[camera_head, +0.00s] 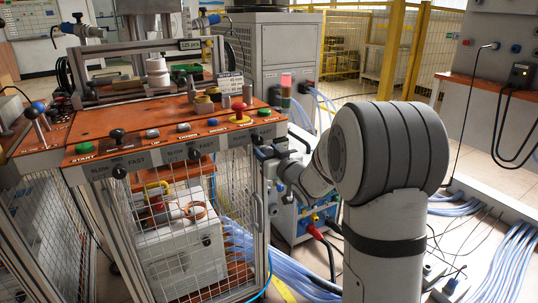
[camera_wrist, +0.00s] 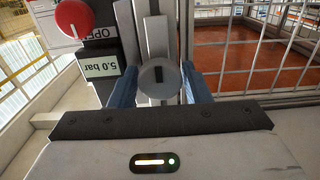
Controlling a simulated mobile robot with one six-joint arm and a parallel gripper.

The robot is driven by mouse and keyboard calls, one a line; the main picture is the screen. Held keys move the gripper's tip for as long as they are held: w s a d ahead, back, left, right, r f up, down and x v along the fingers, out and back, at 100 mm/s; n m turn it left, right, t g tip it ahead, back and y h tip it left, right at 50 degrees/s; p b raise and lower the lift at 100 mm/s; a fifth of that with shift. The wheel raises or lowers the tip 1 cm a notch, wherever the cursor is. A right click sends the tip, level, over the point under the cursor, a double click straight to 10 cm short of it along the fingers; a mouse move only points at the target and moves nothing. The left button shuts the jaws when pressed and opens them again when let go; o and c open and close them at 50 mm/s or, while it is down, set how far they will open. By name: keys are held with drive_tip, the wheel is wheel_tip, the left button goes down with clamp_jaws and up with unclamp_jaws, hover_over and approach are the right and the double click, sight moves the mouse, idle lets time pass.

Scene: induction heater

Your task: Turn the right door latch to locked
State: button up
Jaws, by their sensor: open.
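In the wrist view a round grey latch (camera_wrist: 158,76) with a dark, upright bar on its face sits in front of a grey metal post. My gripper (camera_wrist: 159,86) is open, with one blue finger on each side of the latch. I cannot tell whether the fingers touch it. In the head view my gripper (camera_head: 268,153) is at the upper right corner of the caged bench, just below the orange top. The latch cannot be made out there.
A red ball (camera_wrist: 73,18), an upside-down "5.0 bar" label (camera_wrist: 101,66) and a partly covered "OPEN" label lie left of the latch. Wire mesh (camera_wrist: 250,50) is to the right. In the head view, the caged bench (camera_head: 190,230) has buttons on top; cables (camera_head: 290,283) cover the floor beside it.

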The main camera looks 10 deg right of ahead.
drive_tip(key=c, duration=0.6)
drive_tip(key=shift+m+p, duration=0.3)
drive_tip(key=shift+r+m+p, duration=0.1)
drive_tip(key=shift+m+p, duration=0.65)
drive_tip(key=shift+m, duration=0.15)
drive_tip(key=m+p, duration=0.3)
drive_tip(key=m, duration=0.1)
drive_tip(key=shift+d+m, duration=0.15)
drive_tip(key=shift+m, duration=0.15)
drive_tip(key=m+p, duration=0.3)
drive_tip(key=m, duration=0.2)
drive_tip(key=m+p, duration=0.1)
drive_tip(key=m, duration=0.1)
drive_tip(key=m+p, duration=0.1)
drive_tip(key=m, duration=0.2)
drive_tip(key=shift+d+f+m+p, duration=0.1)
drive_tip(key=shift+f+m+p, duration=0.2)
drive_tip(key=shift+m+p, duration=0.1)
